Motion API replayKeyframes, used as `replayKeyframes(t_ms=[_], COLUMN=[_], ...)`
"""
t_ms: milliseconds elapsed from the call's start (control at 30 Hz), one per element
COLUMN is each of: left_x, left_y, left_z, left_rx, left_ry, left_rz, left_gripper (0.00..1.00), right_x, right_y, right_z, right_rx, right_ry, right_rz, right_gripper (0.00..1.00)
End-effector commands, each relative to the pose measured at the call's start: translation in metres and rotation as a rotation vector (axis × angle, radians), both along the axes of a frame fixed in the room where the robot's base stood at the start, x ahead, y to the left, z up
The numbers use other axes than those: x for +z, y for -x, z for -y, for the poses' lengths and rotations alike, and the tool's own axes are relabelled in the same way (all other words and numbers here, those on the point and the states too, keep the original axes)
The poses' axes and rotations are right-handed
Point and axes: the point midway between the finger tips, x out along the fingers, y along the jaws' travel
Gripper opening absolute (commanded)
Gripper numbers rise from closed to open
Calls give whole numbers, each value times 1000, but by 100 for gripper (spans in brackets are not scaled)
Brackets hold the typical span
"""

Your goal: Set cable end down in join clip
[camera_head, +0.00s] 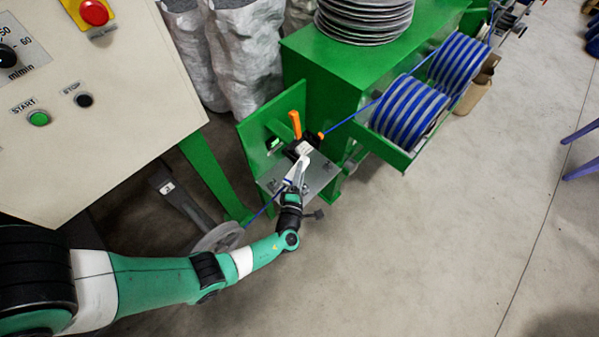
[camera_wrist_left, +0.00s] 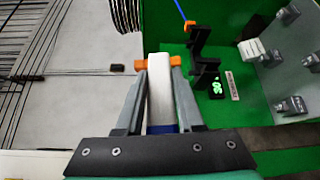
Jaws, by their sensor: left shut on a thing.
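A blue cable (camera_head: 263,211) runs from the lower left up to my left gripper (camera_head: 298,176), above the grey metal plate of the green stand. In the left wrist view the two grey fingers of the gripper (camera_wrist_left: 158,85) are shut, with a short blue stretch of cable (camera_wrist_left: 160,129) showing between them. A pale block (camera_wrist_left: 160,80) also shows between the fingers; I cannot tell whether they touch it. A white and black clip device (camera_head: 303,148) with an orange lever (camera_head: 295,124) sits just beyond the fingertips. The exact cable tip is hidden. My right gripper is out of view.
Another stretch of blue cable (camera_head: 352,116) leads from the device to blue-striped spools (camera_head: 410,110). A green bench (camera_head: 350,65) stands behind. A cream control panel (camera_head: 85,120) is at left.

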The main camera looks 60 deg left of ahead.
Motion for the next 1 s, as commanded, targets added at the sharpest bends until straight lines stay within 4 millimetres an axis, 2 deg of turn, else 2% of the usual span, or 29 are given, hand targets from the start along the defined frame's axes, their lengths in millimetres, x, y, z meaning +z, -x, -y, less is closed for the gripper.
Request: replayKeyframes(t_ms=[167, 467, 833, 1000], left_x=[-3, -4, -7, -3], left_y=[-10, -57, -116, -133], left_z=[-2, -15, -30, -34], left_rx=[0, 2, 1, 1], left_ry=[0, -2, -1, 0], left_rz=[3, 4, 5, 3], left_gripper=[0, 0, 0, 0], right_x=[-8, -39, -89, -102], right_y=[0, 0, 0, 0], right_z=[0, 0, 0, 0], right_rx=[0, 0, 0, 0], right_ry=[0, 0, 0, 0], right_rz=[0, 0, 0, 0], right_gripper=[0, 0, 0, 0])
